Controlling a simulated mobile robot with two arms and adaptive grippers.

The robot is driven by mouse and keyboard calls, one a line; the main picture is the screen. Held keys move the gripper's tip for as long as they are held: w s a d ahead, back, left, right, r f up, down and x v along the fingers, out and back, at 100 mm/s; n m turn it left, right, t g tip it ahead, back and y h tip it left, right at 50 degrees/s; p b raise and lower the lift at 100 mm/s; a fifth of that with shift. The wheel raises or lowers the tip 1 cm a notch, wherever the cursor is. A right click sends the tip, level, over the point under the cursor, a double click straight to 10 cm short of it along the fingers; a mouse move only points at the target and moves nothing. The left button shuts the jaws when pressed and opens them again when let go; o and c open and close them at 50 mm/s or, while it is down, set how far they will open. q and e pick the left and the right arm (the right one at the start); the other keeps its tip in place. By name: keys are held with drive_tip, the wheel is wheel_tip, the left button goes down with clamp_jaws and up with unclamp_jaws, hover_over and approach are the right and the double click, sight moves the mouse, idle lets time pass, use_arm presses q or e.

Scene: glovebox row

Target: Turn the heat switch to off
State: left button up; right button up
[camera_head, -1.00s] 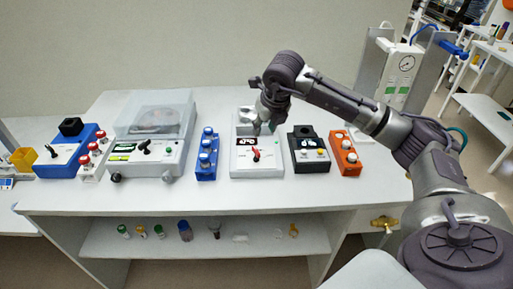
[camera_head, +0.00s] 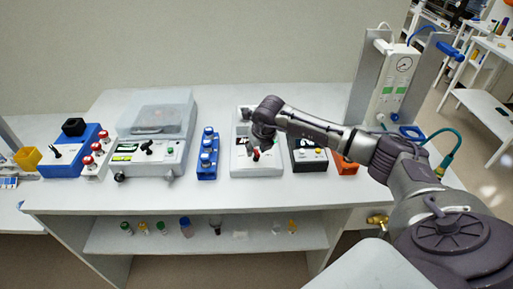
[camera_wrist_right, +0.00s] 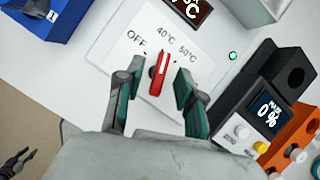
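The heat switch is a red handle (camera_wrist_right: 159,75) with a white line, on the white hotplate panel (camera_wrist_right: 105,50). Its line points up toward the 40°C mark, right of OFF. My right gripper (camera_wrist_right: 160,77) is open, one finger on each side of the handle, with a small gap visible on both sides. In the head view the right gripper (camera_head: 257,146) is over the front of the white hotplate (camera_head: 240,168) and partly hides the switch. A small dark claw shape in the wrist view's lower left corner looks like my left gripper (camera_wrist_right: 16,164); its opening is unclear.
A black box with a 0% display (camera_wrist_right: 267,108) and an orange block (camera_wrist_right: 300,135) stand right of the hotplate. A lidded device (camera_head: 153,125) is further left. The table front is mostly clear.

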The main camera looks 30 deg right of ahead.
drive_tip(key=shift+c, duration=0.3)
clamp_jaws()
